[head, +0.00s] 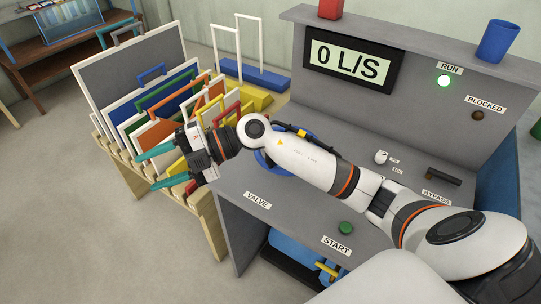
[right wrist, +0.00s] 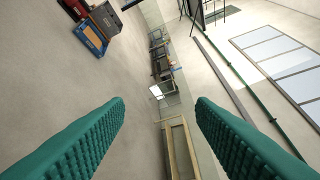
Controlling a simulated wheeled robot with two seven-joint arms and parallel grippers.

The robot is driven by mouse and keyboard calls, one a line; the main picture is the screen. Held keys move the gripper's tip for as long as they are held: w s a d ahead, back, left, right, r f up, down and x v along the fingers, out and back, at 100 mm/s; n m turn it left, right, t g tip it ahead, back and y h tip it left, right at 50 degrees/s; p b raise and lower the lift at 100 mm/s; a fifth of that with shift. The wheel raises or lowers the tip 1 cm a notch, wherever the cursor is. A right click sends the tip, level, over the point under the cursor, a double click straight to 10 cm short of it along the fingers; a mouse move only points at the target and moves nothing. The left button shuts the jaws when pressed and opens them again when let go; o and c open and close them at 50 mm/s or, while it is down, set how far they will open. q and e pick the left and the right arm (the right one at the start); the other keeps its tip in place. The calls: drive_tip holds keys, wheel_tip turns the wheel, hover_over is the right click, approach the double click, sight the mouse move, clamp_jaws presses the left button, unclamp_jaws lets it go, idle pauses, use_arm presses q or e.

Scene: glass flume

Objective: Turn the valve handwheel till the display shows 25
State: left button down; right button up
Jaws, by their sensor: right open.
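The display (head: 350,60) on the console's back panel reads 0 L/S. The blue valve handwheel (head: 262,161) is mostly hidden behind my right forearm; only parts of its rim show, above the VALVE label (head: 257,200). My right gripper (head: 147,171) is open and empty, left of the console and apart from the handwheel, over the near side of the panel rack. In the right wrist view its two teal fingers (right wrist: 160,104) are wide apart with nothing between them. My left gripper is not in view.
A wooden rack of coloured framed panels (head: 150,100) stands left of the console. A green START button (head: 346,228) and a dark BYPASS lever (head: 443,176) are on the desk. A blue cup (head: 497,40) stands on top.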

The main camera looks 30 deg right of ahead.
drive_tip(key=w+d+f+g+h, duration=0.1)
drive_tip(key=w+d+f+h, duration=0.15)
drive_tip(key=d+h, duration=0.35)
drive_tip(key=w+d+f+g+h, duration=0.1)
drive_tip(key=d+f+h, duration=0.25)
drive_tip(key=d, duration=0.35)
drive_tip(key=d+r+m+h, duration=0.1)
drive_tip(key=d+h, duration=0.1)
drive_tip(key=d, duration=0.2)
drive_tip(key=d+m+g+h, duration=0.1)
drive_tip(key=d+m+h, duration=0.1)
drive_tip(key=d, duration=0.3)
drive_tip(key=d+r+m+h, duration=0.1)
drive_tip(key=d+h, duration=0.1)
drive_tip(key=d, duration=0.2)
drive_tip(key=shift+s+d+r, duration=0.15)
drive_tip(key=shift+d+r, duration=0.2)
drive_tip(key=shift+d, duration=0.05)
drive_tip(key=shift+d+m+h, duration=0.25)
drive_tip(key=shift+m, duration=0.05)
wheel_tip(320, 180, down, 11)
drive_tip(key=p, duration=0.3)
drive_tip(key=shift+r+p, duration=0.1)
drive_tip(key=shift+p, duration=0.3)
drive_tip(key=shift+f, duration=0.55)
clamp_jaws()
